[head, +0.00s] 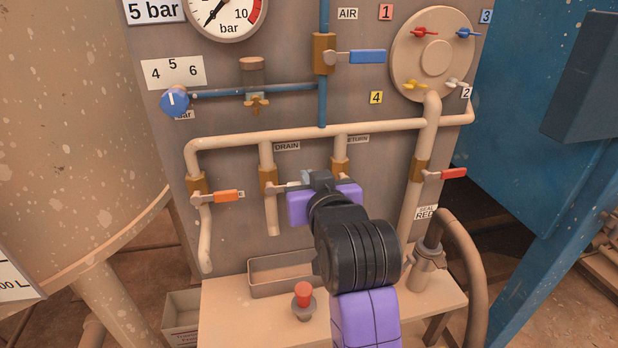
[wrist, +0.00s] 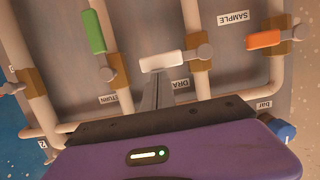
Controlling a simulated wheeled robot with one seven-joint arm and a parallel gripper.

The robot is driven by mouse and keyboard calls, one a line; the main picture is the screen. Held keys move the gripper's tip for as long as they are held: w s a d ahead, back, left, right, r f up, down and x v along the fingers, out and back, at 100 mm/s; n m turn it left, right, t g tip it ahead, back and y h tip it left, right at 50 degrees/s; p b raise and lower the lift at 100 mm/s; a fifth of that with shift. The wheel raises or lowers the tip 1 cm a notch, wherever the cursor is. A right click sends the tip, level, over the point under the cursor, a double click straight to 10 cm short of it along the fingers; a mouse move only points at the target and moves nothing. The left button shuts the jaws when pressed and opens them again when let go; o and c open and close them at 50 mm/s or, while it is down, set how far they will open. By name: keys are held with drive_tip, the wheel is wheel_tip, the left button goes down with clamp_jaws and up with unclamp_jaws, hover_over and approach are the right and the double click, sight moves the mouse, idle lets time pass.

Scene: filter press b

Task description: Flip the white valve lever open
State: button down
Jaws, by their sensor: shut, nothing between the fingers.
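The white valve lever (wrist: 162,61) lies crosswise to its pipe, pointing from its pivot on the brass drain valve (wrist: 200,68) toward the return pipe. In the head view the drain valve (head: 268,181) shows left of my gripper, which hides most of the lever. My gripper (wrist: 157,84) is shut and empty, its fingertips right at the lever's edge in the wrist view; I cannot tell whether they touch it. In the head view the gripper body (head: 322,192) is in front of the return pipe, and the fingertips are hard to make out.
The green lever (wrist: 94,31) lies along the return pipe beside the white one. An orange lever (head: 228,196) is on the sample pipe to the left. A red lever (head: 452,174) is on the right pipe. A tray (head: 282,290) and a red button (head: 303,291) sit below.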

drive_tip(key=shift+f, duration=0.1)
idle(0.3)
drive_tip(key=s+a+f+m+t+y+b, duration=0.1)
drive_tip(key=a+f+m+y, duration=0.3)
drive_tip(key=f+m, duration=0.6)
drive_tip(key=shift+s+m+y+b, duration=0.15)
drive_tip(key=shift+m+y+b, duration=0.4)
drive_tip(key=shift+m, duration=2.25)
drive_tip(key=shift+a+f, duration=0.1)
